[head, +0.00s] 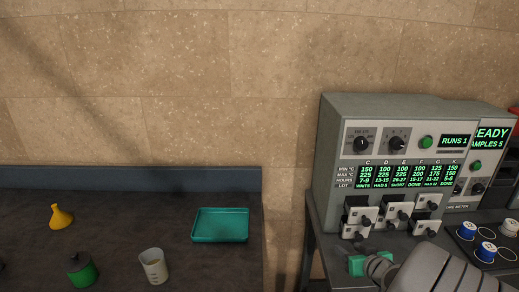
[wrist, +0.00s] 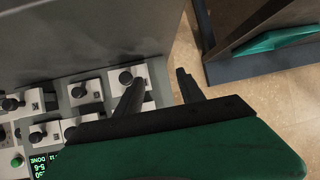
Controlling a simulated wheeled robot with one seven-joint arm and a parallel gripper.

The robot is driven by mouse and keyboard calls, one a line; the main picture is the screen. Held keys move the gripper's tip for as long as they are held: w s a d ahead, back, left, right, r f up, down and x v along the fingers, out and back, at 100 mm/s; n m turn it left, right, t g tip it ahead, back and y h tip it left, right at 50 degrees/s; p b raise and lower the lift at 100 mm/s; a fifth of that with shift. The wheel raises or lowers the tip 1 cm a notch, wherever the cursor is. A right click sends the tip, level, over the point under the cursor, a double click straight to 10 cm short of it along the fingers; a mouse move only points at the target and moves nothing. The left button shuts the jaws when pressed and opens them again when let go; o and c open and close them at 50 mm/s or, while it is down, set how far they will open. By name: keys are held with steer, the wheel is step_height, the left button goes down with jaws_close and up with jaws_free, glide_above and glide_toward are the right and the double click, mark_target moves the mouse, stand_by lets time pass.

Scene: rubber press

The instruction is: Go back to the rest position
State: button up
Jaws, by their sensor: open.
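My gripper (wrist: 158,86) shows in the wrist view with its two dark fingers apart and nothing between them. In that view it hangs over the front of the grey press cabinet, beside a white block with a black knob (wrist: 130,78). I cannot tell whether a finger touches the block. In the head view my grey arm reaches in at the lower right, in front of the cabinet (head: 335,150). The fingers are hard to make out there. The cabinet has a lit panel (head: 400,172) and several white knobbed blocks (head: 398,211).
A dark bench at the left holds a teal tray (head: 220,238), a yellow funnel (head: 60,216), a green pot (head: 82,272) and a white beaker (head: 153,265). A second device (head: 490,135) and blue-and-white jars (head: 486,251) stand at the right. A gap separates bench and cabinet table.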

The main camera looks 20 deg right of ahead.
steer(key=w+a+n+g+y, duration=0.2)
steer(key=a+n+g, duration=0.1)
steer(key=a, duration=1)
steer(key=s+a+r+g, duration=0.2)
steer(key=s+a, duration=0.3)
steer(key=a, duration=0.2)
steer(key=s+a+r+m+g, duration=0.1)
steer(key=s+a+r+g, duration=0.2)
steer(key=s+a, duration=0.3)
steer(key=shift+a+r, duration=0.35)
steer(key=shift+a, duration=0.4)
